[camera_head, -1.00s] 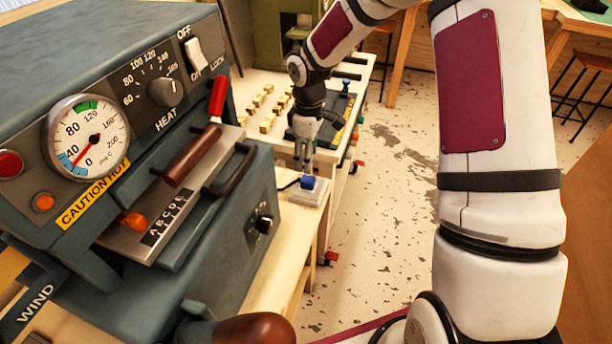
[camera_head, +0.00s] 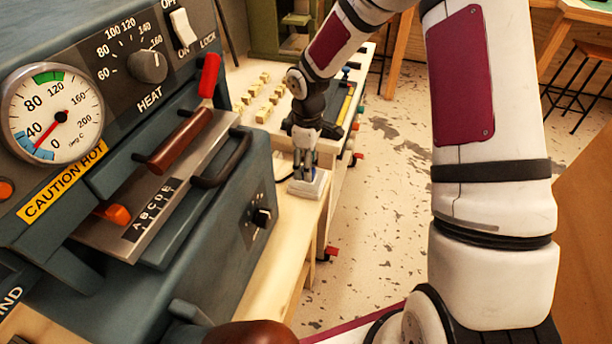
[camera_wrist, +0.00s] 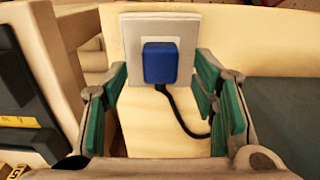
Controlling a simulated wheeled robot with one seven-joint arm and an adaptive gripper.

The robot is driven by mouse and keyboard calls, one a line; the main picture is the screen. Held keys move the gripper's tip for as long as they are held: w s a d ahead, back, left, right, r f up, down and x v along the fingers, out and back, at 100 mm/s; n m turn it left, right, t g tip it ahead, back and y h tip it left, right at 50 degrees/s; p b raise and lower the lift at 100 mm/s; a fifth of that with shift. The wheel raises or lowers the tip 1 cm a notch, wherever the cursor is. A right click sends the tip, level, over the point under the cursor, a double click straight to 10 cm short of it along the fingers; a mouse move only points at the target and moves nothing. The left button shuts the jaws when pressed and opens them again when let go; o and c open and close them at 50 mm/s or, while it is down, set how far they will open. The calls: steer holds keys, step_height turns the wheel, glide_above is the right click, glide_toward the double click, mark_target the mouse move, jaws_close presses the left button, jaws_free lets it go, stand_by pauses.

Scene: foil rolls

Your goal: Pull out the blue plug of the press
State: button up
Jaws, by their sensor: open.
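The blue plug (camera_wrist: 160,62) sits in a white socket plate (camera_wrist: 132,30), with a black cord running from it, in the wrist view. In the head view the socket block (camera_head: 311,186) is on the wooden bench, and the plug is mostly hidden behind my gripper (camera_head: 304,175). My gripper, with green finger pads, is open in the wrist view (camera_wrist: 165,100). One finger is on each side of the plug, with gaps between pads and plug. The blue-grey press (camera_head: 150,190) stands at the left, with a dial and brown handle.
Small pale blocks (camera_head: 262,98) lie on the bench behind my gripper. The press's black knob (camera_head: 262,216) sticks out toward the socket side. The speckled floor (camera_head: 385,200) is open right of the bench.

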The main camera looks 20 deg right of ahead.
steer(key=shift+f+b, duration=0.45)
steer(key=shift+f, duration=0.75)
stand_by(0.6)
jaws_close()
steer(key=shift+r, duration=0.15)
steer(key=shift+r+p, duration=2)
steer(key=shift+r, duration=0.9)
